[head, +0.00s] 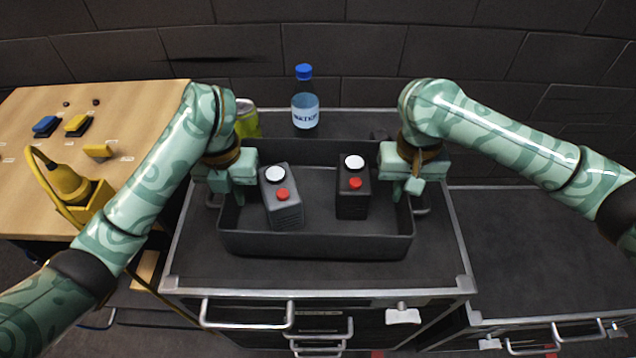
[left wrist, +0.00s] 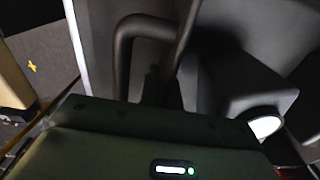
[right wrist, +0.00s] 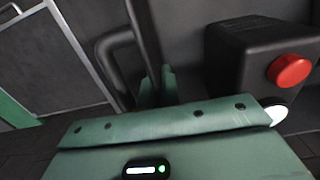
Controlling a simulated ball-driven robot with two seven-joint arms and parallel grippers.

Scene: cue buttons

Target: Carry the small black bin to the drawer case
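The small black bin (head: 315,243) is a dark, shallow tray with a loop handle on each short side. It is level over the top of the drawer case (head: 200,272); I cannot tell whether it touches. My left gripper (head: 232,192) is at its left side; the left wrist view shows the fingers close about the wall beside the handle (left wrist: 124,55). My right gripper (head: 407,188) is at its right side, its fingertips (right wrist: 156,86) closely pinching the bin wall beside the handle (right wrist: 112,55). A grey button box (head: 285,212) and a black button box (head: 352,203) stand inside the bin.
A water bottle (head: 305,108) with a blue cap and a yellow-green object (head: 246,122) stand behind the bin. A wooden table (head: 40,110) with a yellow tool (head: 68,182) is at the left. A lower dark cabinet top (head: 530,240) at the right is clear.

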